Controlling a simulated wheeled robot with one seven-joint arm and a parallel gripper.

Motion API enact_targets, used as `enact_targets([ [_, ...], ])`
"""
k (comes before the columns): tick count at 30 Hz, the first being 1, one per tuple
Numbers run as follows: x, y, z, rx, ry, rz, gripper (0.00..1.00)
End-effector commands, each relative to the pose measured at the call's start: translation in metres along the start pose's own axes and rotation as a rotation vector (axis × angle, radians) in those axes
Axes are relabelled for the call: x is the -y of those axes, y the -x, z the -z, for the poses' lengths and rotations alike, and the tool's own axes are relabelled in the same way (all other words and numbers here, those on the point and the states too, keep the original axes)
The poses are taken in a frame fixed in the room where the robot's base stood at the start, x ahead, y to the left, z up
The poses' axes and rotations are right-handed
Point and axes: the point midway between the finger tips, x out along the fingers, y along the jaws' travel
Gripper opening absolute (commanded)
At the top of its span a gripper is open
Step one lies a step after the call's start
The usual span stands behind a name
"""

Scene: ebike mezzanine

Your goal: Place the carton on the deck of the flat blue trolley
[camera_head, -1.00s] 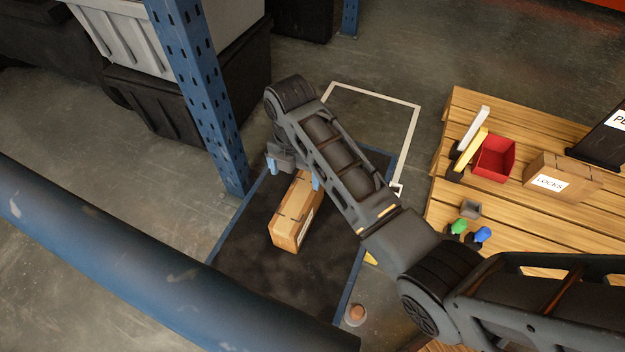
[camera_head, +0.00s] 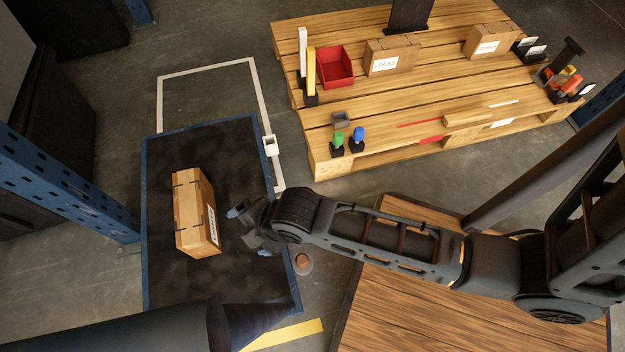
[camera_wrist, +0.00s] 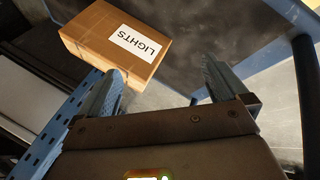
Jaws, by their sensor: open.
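The carton (camera_head: 192,212) is a brown box with a white label. It rests on the dark deck of the flat blue trolley (camera_head: 244,160), left of its middle. In the wrist view the carton (camera_wrist: 104,35) shows its label, which reads LIGHTS, beyond the fingers. My gripper (camera_head: 250,230) is just right of the carton in the head view, apart from it. The wrist view shows the two fingers (camera_wrist: 160,88) spread, with nothing between them.
A wooden bench (camera_head: 400,105) at the upper right holds a red bin (camera_head: 336,68), a LOCKS box (camera_head: 391,56) and other small items. A blue rack post (camera_head: 70,190) stands left of the trolley. A white handle frame (camera_head: 207,68) extends behind it.

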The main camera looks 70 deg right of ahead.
Motion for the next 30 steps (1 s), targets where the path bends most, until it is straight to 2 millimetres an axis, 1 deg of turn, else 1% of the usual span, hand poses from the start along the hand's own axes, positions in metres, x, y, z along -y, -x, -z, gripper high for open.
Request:
enact_targets([
  [1,0.015,0.016,-0.007,-0.013,-0.074,-0.034,1.00],
  [2,0.020,0.026,-0.009,-0.024,-0.123,-0.060,1.00],
  [3,0.026,0.040,-0.013,-0.041,-0.188,-0.095,1.00],
  [5,0.034,0.062,-0.017,-0.071,-0.284,-0.146,1.00],
  [6,0.038,0.077,-0.020,-0.093,-0.347,-0.179,1.00],
  [8,0.043,0.102,-0.024,-0.129,-0.440,-0.225,1.00],
  [9,0.045,0.120,-0.026,-0.156,-0.501,-0.256,1.00],
  [11,0.047,0.147,-0.029,-0.200,-0.591,-0.299,1.00],
  [12,0.048,0.166,-0.030,-0.232,-0.649,-0.326,1.00],
  [13,0.048,0.180,-0.030,-0.257,-0.692,-0.344,1.00],
  [14,0.047,0.195,-0.031,-0.284,-0.735,-0.363,1.00],
  [15,0.046,0.215,-0.031,-0.321,-0.790,-0.385,1.00],
  [17,0.043,0.243,-0.031,-0.377,-0.865,-0.414,1.00],
  [18,0.040,0.261,-0.030,-0.413,-0.910,-0.430,1.00],
  [21,0.032,0.298,-0.028,-0.496,-1.003,-0.459,1.00],
  [24,0.026,0.323,-0.025,-0.556,-1.065,-0.473,1.00],
  [25,0.025,0.328,-0.025,-0.569,-1.076,-0.476,1.00],
  [27,0.023,0.336,-0.024,-0.590,-1.095,-0.480,1.00],
  [30,0.021,0.339,-0.023,-0.600,-1.106,-0.481,1.00],
])
